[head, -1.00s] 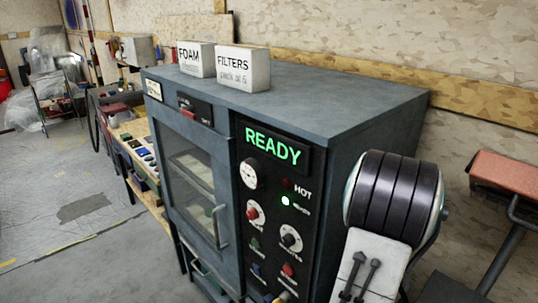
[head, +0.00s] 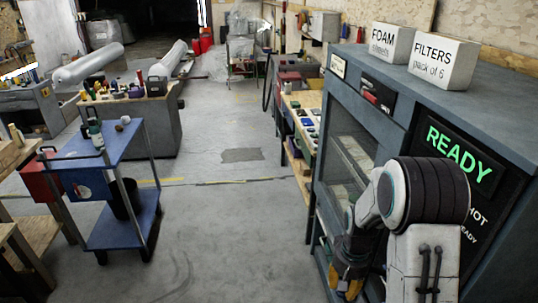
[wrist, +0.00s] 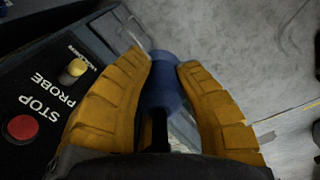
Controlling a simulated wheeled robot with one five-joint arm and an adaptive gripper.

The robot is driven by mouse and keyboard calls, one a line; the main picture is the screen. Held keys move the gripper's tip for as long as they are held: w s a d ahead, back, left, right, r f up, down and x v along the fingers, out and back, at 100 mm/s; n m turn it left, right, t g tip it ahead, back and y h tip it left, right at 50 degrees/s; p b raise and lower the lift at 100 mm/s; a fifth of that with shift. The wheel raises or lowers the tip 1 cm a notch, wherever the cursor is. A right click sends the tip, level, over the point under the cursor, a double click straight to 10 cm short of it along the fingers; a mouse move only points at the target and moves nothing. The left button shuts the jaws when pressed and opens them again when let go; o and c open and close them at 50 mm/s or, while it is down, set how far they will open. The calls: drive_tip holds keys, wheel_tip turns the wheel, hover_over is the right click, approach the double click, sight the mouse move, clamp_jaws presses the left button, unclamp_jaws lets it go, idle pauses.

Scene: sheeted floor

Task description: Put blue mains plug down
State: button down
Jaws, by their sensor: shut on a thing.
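The blue mains plug (wrist: 162,90) is between the two orange fingers of my gripper (wrist: 165,62) in the wrist view. The fingers are shut on its sides. A dark part runs from the plug back toward my palm. In the head view my gripper (head: 346,284) hangs low at the bottom, in front of the grey oven cabinet (head: 398,128). The plug cannot be made out there. In the wrist view the grey floor shows beyond the gripper, and a black control panel (wrist: 40,128) with a red STOP button lies to the left.
The cabinet carries FOAM (head: 390,42) and FILTERS (head: 443,62) boxes on top. A workbench (head: 300,122) with small items stands beyond it. A blue trolley (head: 88,152) stands at the left, and a loaded counter (head: 160,128) behind it. The floor (head: 220,215) between is clear.

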drive_tip(key=w+a+f+n, duration=0.1)
drive_tip(key=w+a+n, duration=0.2)
drive_tip(key=w+a, duration=0.2)
drive_tip(key=shift+w+a, duration=0.35)
drive_tip(key=shift+w, duration=0.45)
